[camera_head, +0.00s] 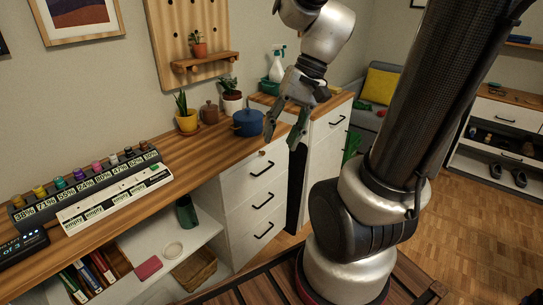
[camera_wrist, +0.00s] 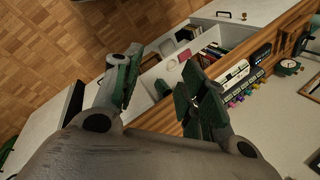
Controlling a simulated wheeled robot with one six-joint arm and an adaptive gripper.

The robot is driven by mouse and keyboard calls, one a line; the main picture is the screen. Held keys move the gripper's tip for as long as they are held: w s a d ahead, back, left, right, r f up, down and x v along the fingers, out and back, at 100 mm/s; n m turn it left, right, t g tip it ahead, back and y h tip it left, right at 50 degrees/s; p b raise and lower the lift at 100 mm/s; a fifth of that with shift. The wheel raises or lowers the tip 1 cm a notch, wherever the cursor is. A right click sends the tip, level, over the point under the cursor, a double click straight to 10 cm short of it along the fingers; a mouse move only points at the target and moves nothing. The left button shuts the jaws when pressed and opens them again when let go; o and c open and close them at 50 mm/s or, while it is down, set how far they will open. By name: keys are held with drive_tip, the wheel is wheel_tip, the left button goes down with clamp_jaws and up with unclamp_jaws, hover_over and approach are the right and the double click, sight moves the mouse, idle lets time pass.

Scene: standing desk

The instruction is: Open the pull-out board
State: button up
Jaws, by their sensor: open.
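A small round knob (camera_head: 262,153) sits at the front edge of the wooden desktop (camera_head: 190,160), just above the top white drawer (camera_head: 262,172). I take it to be the knob of the pull-out board; the board itself does not stand out from under the top, and its edges are too small to make out. My gripper (camera_head: 284,134) hangs a little to the right of the knob, in the air, open and empty. In the wrist view my gripper's fingers (camera_wrist: 165,88) are spread wide, with the desk behind them and nothing between them.
A blue pot (camera_head: 248,123) and a yellow potted plant (camera_head: 187,121) stand on the desktop near my gripper. Drawers with black handles lie below. A second white cabinet (camera_head: 328,124) stands to the right. A rack of bottles (camera_head: 85,184) stands at the left. Floor (camera_head: 475,225) is clear at right.

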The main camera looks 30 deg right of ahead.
drive_tip(key=w+d+f+m+t+y, duration=0.1)
drive_tip(key=w+f+m+t+y, duration=0.25)
drive_tip(key=w+f+m, duration=0.5)
drive_tip(key=w+d+f+m+t+y, duration=0.15)
drive_tip(key=w+f+m+y, duration=0.3)
drive_tip(key=w, duration=0.75)
drive_tip(key=m+t+h, duration=0.6)
drive_tip(key=m+t, duration=0.5)
drive_tip(key=m, duration=0.3)
approach(264, 154)
drive_tip(key=x, duration=0.8)
drive_tip(key=shift+w, duration=0.2)
drive_tip(key=shift+a, duration=0.1)
clamp_jaws()
